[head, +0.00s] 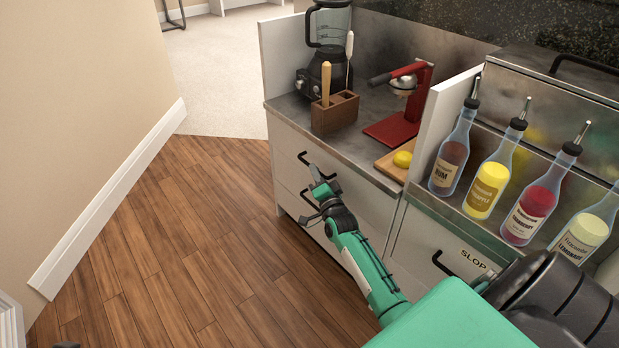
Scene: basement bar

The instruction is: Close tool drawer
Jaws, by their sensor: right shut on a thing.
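A white cabinet holds a stack of drawers. The upper drawer (345,184) has a black bar handle (303,158), and the lower drawer (292,188) below it has another black handle (305,199). Both fronts look about flush with the cabinet, though my arm hides part of them. My right gripper (318,194), on a green and black arm, is at the drawer fronts and shut on a handle. It overlaps both handles in the picture, so I cannot tell surely which one it grips.
The counter above holds a blender (328,40), a wooden tool holder (335,112), a red press (402,105) and a lemon (402,159) on a board. Several bottles (486,175) stand in a rail at right, above a SLOP drawer (425,240). Wood floor (190,260) at left is clear.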

